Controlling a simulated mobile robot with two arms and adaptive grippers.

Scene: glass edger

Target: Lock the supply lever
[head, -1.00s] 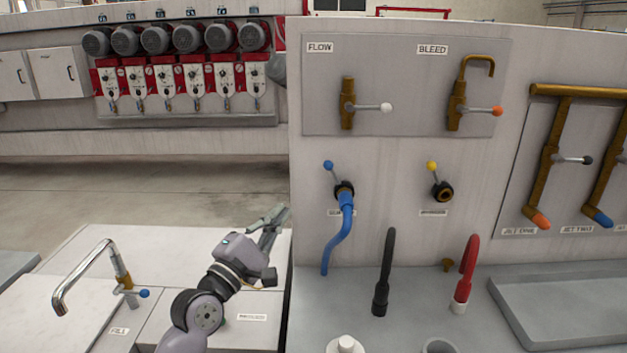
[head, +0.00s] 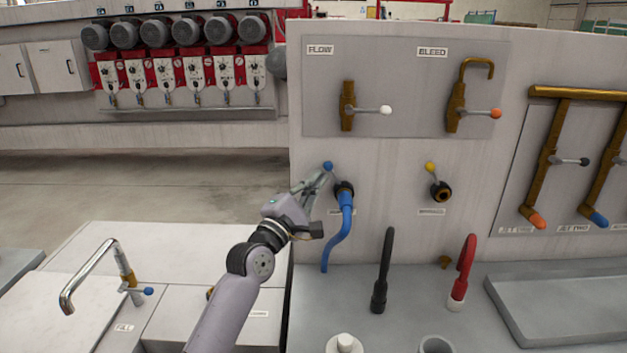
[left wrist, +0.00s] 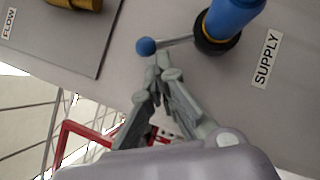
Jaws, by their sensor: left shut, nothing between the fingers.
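The supply lever is a thin metal rod with a blue ball (head: 327,166), pointing up and left from the black collar (head: 344,189) where a blue hose (head: 341,235) plugs in. My left gripper (head: 322,176) is at the lever, its fingers together with nothing between them. In the left wrist view the fingertips (left wrist: 160,64) are close beside the rod, just by the blue ball (left wrist: 146,46); I cannot tell whether they touch it. The SUPPLY label (left wrist: 267,59) shows beside the hose (left wrist: 234,14). My right gripper is out of view.
A second port with a yellow-balled lever (head: 431,167) is to the right. The FLOW handle (head: 347,106) and BLEED handle (head: 457,107) are on the panel above. Black (head: 382,270) and red (head: 464,270) hoses rise from the ledge below.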

